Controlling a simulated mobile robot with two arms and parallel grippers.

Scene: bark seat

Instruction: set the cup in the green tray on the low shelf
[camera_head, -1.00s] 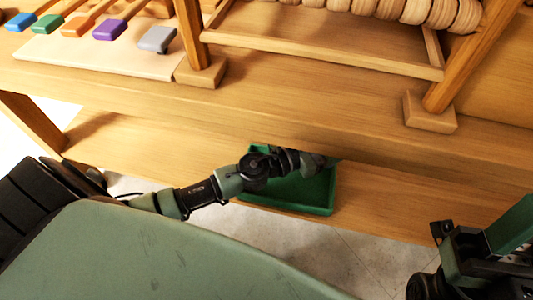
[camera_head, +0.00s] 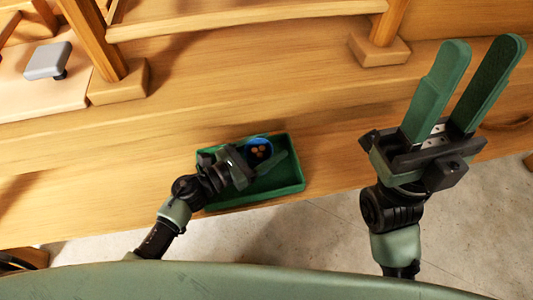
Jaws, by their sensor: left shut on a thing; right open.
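The green tray (camera_head: 293,160) sits on the low shelf (camera_head: 335,176), below the upper wooden surface. My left gripper (camera_head: 262,155) is over the tray, shut on a small blue cup (camera_head: 257,141). Brown round bits show inside the cup. Whether the cup's base touches the tray floor is hidden by the gripper. My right gripper (camera_head: 466,88) is raised at the right, open and empty, with its two long green fingers apart.
The upper wooden surface (camera_head: 230,80) holds a wooden frame with posts on blocks (camera_head: 380,48). A grey-headed item (camera_head: 48,61) lies on a pale board at the far left. Bare floor (camera_head: 320,235) shows in front of the low shelf.

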